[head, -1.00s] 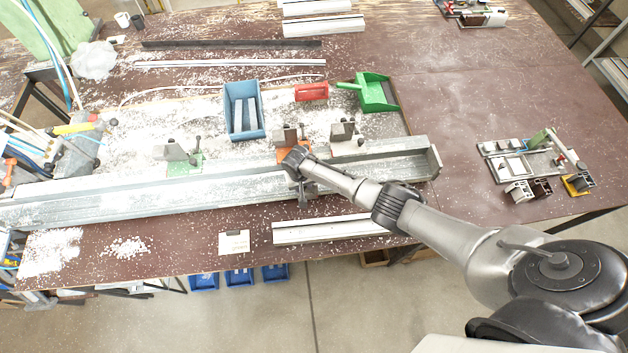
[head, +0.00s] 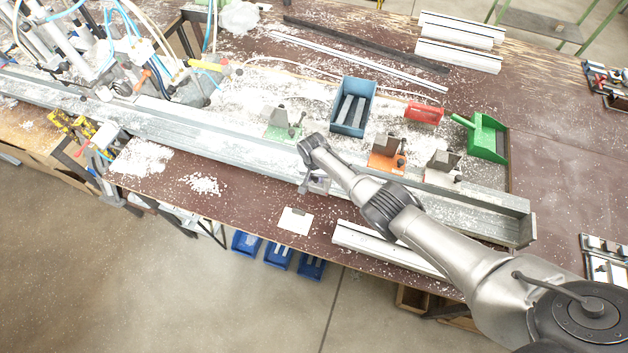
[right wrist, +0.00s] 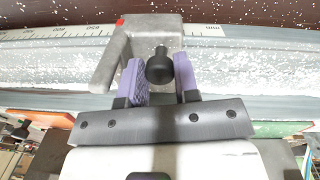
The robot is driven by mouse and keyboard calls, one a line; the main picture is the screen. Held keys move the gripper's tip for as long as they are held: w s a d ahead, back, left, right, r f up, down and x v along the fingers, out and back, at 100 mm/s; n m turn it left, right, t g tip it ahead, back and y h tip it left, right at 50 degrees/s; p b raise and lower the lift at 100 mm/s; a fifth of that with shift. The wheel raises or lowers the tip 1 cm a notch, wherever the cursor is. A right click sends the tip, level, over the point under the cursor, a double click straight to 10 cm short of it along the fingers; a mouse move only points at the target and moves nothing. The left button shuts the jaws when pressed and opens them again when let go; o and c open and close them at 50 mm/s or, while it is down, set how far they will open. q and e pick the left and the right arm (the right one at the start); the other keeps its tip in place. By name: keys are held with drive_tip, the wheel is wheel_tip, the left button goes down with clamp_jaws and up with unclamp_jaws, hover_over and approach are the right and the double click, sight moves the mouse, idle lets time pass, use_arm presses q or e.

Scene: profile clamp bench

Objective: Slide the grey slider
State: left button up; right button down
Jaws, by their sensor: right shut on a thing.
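The grey slider (right wrist: 150,32) is a grey metal block with a black knob (right wrist: 160,66), on the scaled rail in the right wrist view. My right gripper (right wrist: 160,80) has its purple finger pads on either side of the knob, shut on it. In the head view the slider (head: 319,184) sits at the front of the long metal rail (head: 215,140), partly hidden by my right wrist. It stands between the green-based clamp (head: 283,122) and the orange-based clamp (head: 387,153), nearer the green one. My left gripper is not in view.
A white-based clamp (head: 443,165) stands near the rail's right end. Behind the rail are a blue bin (head: 353,105), a red block (head: 424,112) and a green dustpan (head: 488,138). White chips litter the bench. A white profile (head: 390,250) lies in front of the rail.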

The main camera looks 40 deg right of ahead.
drive_tip(key=shift+w, duration=0.15)
drive_tip(key=c, duration=1.2)
unclamp_jaws()
drive_tip(key=shift+o, duration=0.4)
drive_tip(key=shift+r+p, duration=0.3)
drive_tip(key=shift+r, duration=0.25)
wheel_tip(320, 180, up, 13)
drive_tip(key=p, duration=0.2)
drive_tip(key=shift+w+a+f, duration=0.15)
drive_tip(key=shift+w+a, duration=0.1)
